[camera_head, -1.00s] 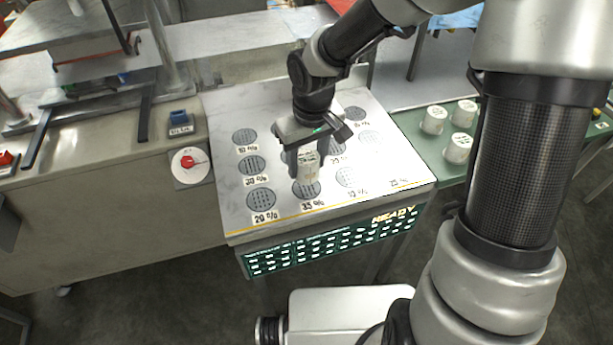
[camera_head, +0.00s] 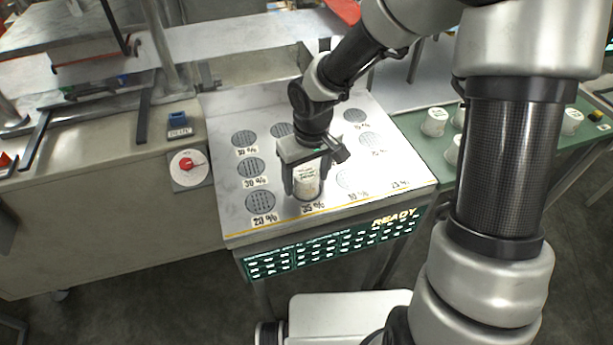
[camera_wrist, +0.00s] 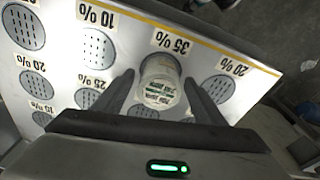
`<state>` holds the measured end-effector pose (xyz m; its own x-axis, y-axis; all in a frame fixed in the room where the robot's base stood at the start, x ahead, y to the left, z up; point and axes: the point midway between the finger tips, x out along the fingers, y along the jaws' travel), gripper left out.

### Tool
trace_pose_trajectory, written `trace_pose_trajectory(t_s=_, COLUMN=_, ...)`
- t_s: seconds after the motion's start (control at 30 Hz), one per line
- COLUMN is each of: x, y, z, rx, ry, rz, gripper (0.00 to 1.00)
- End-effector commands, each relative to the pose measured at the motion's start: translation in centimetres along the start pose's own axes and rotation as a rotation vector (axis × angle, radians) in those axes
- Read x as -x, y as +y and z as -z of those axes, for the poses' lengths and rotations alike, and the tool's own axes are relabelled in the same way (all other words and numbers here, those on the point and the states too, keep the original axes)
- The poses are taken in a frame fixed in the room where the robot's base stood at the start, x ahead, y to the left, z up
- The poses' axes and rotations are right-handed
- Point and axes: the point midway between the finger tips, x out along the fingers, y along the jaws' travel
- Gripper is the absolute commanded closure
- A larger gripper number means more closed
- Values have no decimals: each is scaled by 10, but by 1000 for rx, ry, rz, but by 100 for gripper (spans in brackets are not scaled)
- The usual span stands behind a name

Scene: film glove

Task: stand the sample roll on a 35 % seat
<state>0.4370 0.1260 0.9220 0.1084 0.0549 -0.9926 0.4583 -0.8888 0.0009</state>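The sample roll (camera_head: 307,184) is a white cylinder with printed marks, upright at the front-row seat labelled 35 % (camera_head: 313,205). It covers most of that seat; I cannot see its bottom contact fully. My gripper (camera_head: 307,186) points down around the roll, one finger on each side. In the wrist view the roll's top (camera_wrist: 158,94) lies between the dark fingers (camera_wrist: 159,78), with narrow gaps on both sides, so the gripper looks open. The label 35 % (camera_wrist: 174,42) shows beside the roll.
The seat plate (camera_head: 228,218) has several perforated seats, including a 20 % seat (camera_head: 260,202) beside the roll and a 10 % seat (camera_head: 348,180) to its right. A red knob (camera_head: 187,163) stands left. Several white rolls, one nearest the plate (camera_head: 433,122), stand on the green bench.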

Motion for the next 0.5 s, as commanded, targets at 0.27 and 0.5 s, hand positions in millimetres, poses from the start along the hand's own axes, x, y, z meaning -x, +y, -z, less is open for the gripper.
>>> trace_pose_trajectory(t_s=0.27, x=6, y=0, z=1, rx=0, ry=0, rz=0, gripper=36)
trace_pose_trajectory(t_s=0.5, x=48, y=1, z=2, rx=-3, ry=5, rz=-3, gripper=36)
